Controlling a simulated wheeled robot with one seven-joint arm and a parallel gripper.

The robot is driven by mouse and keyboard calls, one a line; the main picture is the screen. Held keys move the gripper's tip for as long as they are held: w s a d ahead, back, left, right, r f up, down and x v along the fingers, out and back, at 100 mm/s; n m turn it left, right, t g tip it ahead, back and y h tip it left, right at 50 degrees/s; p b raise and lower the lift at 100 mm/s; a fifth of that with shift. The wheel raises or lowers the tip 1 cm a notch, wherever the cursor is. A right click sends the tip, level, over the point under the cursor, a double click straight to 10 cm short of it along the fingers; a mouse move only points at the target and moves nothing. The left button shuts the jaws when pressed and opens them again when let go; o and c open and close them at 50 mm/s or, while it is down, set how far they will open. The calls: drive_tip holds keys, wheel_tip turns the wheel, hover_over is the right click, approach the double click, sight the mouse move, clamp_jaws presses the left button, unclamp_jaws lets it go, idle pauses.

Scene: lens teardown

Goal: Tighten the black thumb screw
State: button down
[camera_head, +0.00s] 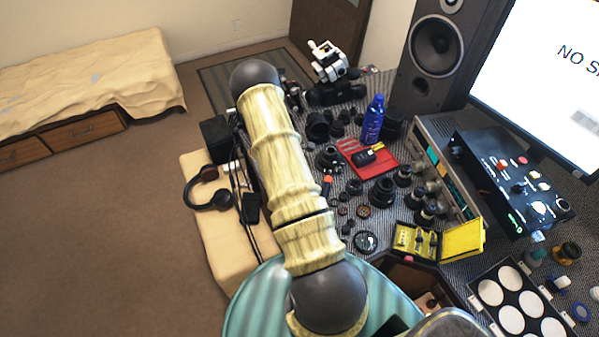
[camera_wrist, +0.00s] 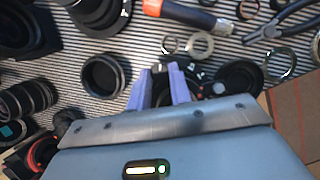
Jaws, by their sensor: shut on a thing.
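In the wrist view my gripper (camera_wrist: 160,72) has its two pale purple fingers close together over the striped mat. A small dark piece (camera_wrist: 160,88) shows between them; it fits the black thumb screw, but its shape is mostly hidden. A round dark lens part (camera_wrist: 238,80) lies just right of the fingers, with small bright metal bits at its left side. I cannot tell whether the held piece touches it. An open black ring (camera_wrist: 104,76) lies left of the fingers. In the head view my arm covers the middle, and my gripper does not show clearly.
An orange-and-black screwdriver (camera_wrist: 185,14), metal rings (camera_wrist: 200,45) and pliers (camera_wrist: 280,22) lie beyond the fingers. In the head view, lens parts (camera_head: 382,190) crowd the mat.

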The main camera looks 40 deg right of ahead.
drive_tip(key=m+b, duration=0.1)
drive_tip(key=m, duration=0.1)
drive_tip(key=m+g+b, duration=0.1)
drive_tip(key=shift+w+d+f+m+y, duration=0.1)
drive_tip(key=shift+w+f+m+y, duration=0.1)
drive_tip(key=shift+m+y, duration=0.2)
drive_tip(key=shift+d+r+m+g+y+b, duration=0.15)
drive_tip(key=shift+m+g+y+b, duration=0.3)
drive_tip(key=shift+m+b, duration=0.8)
drive_tip(key=shift+m+p, duration=0.3)
drive_tip(key=shift+m, duration=0.15)
drive_tip(key=c, duration=1.3)
unclamp_jaws()
drive_tip(key=shift+o, duration=0.2)
